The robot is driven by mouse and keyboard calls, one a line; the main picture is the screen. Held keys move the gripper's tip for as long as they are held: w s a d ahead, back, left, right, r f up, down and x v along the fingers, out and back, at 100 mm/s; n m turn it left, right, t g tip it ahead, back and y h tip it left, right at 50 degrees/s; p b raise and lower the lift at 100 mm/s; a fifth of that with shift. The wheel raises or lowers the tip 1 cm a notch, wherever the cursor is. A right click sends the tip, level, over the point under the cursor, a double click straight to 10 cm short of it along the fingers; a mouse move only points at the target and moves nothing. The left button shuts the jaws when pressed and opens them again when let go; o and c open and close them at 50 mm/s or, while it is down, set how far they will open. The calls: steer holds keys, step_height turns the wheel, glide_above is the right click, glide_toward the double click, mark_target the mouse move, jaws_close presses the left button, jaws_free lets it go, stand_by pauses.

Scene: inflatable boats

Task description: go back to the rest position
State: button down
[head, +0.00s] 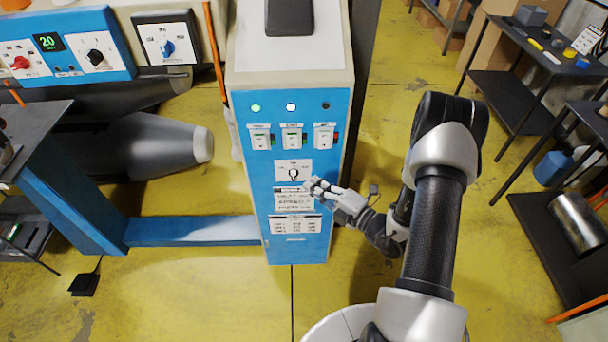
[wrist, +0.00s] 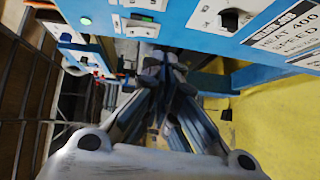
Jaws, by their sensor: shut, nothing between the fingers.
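My gripper (head: 316,186) is shut and empty. In the head view its fingertips overlap the right side of the blue control cabinet (head: 264,215), just below and right of a black rotary knob (head: 293,174). Whether they touch the panel I cannot tell. In the wrist view the fingers of my gripper (wrist: 165,65) come together, with nothing between them. The cabinet's blue panel (wrist: 190,38) passes along the top of that view. The rest position itself is not marked in the frames.
Three switches sit above the knob; the left lamp (head: 255,107) glows green, the middle one (head: 291,107) white. A blue beam (head: 190,231) joins the cabinet's left side. Dark shelving (head: 500,90) stands right. Yellow floor (head: 390,75) is open between cabinet and shelving.

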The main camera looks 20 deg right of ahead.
steer(key=shift+s+d, duration=0.25)
steer(key=shift+s, duration=0.05)
stand_by(0.4)
